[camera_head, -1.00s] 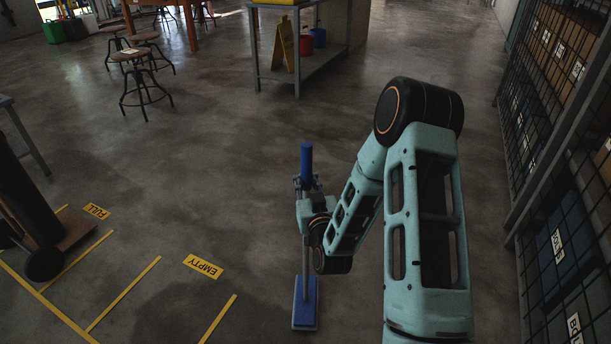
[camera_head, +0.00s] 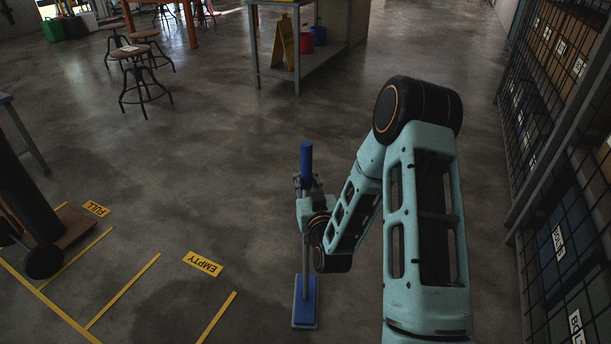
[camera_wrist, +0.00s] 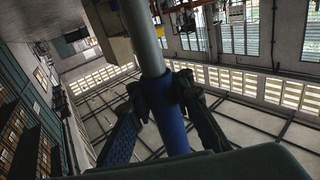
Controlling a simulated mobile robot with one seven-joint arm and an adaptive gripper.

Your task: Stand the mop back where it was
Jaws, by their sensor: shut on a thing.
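The mop stands nearly upright in the head view, with a blue grip (camera_head: 306,164) at its top, a grey pole (camera_head: 306,246) and a flat blue head (camera_head: 305,300) low down at the floor. I cannot tell whether the head touches the floor. My gripper (camera_head: 307,184) is around the upper part of the mop, just below the top of the blue grip. In the wrist view its two dark fingers (camera_wrist: 177,90) are closed on the blue grip (camera_wrist: 168,122), and the grey pole (camera_wrist: 140,35) runs away from it.
Yellow floor lines with an EMPTY label (camera_head: 203,263) and a FULL label (camera_head: 96,208) lie at left, beside a cart with a dark cylinder (camera_head: 24,190). A wire-mesh rack (camera_head: 555,180) stands at right. A workbench (camera_head: 320,68) and stools (camera_head: 140,75) stand farther back. Open floor lies between.

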